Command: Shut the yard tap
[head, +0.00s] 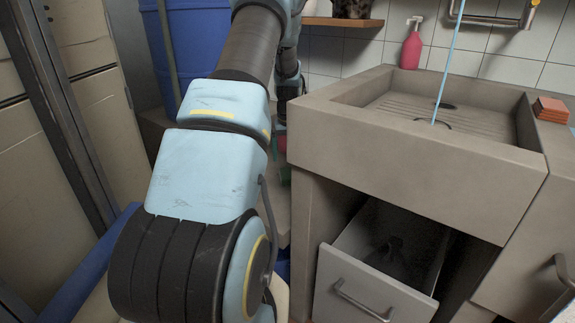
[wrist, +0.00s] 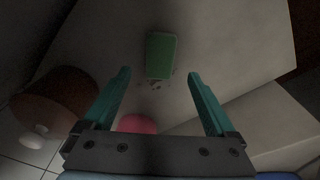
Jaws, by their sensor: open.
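A thin light-blue stream (head: 447,65) comes down from the top edge of the head view into the grey sink basin (head: 385,145). A metal bar-like fitting (head: 495,20) shows on the tiled wall at the top; I cannot tell whether it is part of the tap. No tap handle can be made out in either view. My gripper (wrist: 158,77) is open and empty in the wrist view, its teal fingers spread. In the head view my arm reaches down left of the sink, and the gripper is hidden or too unclear to tell.
The wrist view shows a green block (wrist: 161,55), a pink round thing (wrist: 137,124) and a brown cylinder (wrist: 60,103). A drawer (head: 355,295) stands open below the sink. A red bottle (head: 411,48), orange blocks (head: 551,109) and a blue barrel (head: 203,35) are around.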

